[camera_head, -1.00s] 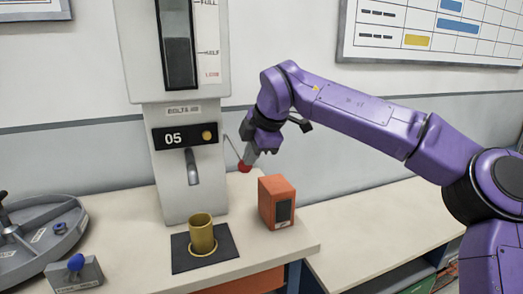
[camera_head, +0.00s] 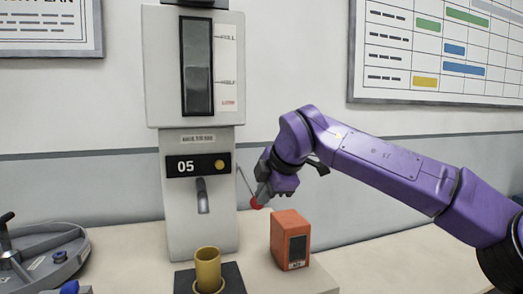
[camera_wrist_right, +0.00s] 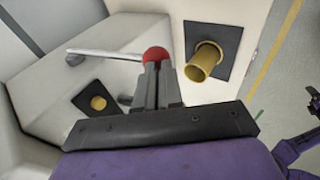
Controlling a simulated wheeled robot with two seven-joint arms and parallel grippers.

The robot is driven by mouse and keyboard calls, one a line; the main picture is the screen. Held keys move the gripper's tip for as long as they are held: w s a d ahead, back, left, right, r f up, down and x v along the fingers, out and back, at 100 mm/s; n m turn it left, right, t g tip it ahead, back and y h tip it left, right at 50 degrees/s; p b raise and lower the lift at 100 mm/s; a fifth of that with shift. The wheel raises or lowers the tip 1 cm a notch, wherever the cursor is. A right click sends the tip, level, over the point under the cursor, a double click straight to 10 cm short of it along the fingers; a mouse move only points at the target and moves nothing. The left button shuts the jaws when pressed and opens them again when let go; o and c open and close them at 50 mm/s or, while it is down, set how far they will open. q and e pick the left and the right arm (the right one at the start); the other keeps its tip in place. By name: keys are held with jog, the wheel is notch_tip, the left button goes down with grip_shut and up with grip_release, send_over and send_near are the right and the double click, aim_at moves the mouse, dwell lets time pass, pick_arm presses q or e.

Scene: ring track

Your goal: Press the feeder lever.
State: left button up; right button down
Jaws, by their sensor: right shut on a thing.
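The feeder (camera_head: 200,215) is a tall pale grey machine with a level window, a "05" panel and a grey spout. Its lever is a thin metal rod (camera_head: 246,184) on the right side, ending in a red knob (camera_head: 256,203). My right gripper (camera_head: 262,196) is shut on the red knob. In the right wrist view the red knob (camera_wrist_right: 156,55) sits at the fingertips, with the rod (camera_wrist_right: 105,53) running left from it. A yellow cup (camera_head: 207,268) stands upright below the spout on a dark pad (camera_head: 233,280). My left gripper is not in the head view.
An orange box (camera_head: 290,240) stands on the bench just right of the lever, below my right gripper. A round grey tray (camera_head: 60,245) is at the left. The bench (camera_head: 385,256) is clear to the right. Wall boards hang behind.

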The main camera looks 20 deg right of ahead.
jog(key=p+v, duration=0.1)
jog(key=v, duration=1.3)
jog(key=shift+w+r, duration=0.25)
jog(key=shift+w, duration=0.1)
